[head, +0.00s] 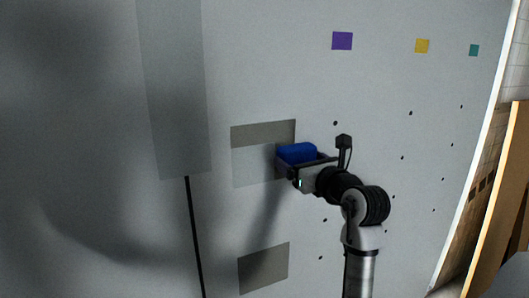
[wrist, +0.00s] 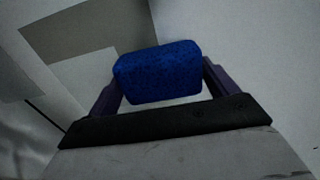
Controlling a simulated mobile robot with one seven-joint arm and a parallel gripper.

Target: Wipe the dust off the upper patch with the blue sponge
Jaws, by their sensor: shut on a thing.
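The blue sponge (head: 297,152) is held between the jaws of my gripper (head: 299,159), at the right edge of the upper patch (head: 262,134). That patch has a darker grey-brown band along its top and a paler area below. In the wrist view the blue sponge (wrist: 158,72) sits between both fingers of my gripper (wrist: 160,78), and the upper patch (wrist: 95,27) shows at upper left with a dark band beside a paler area. I cannot tell whether the sponge touches the wall. A lower patch (head: 264,269), evenly grey-brown, is below.
A tall grey panel (head: 174,90) with a dark rod (head: 194,235) below it stands to the left. Small dark dots mark the wall at right. Wooden boards (head: 505,200) lean at far right.

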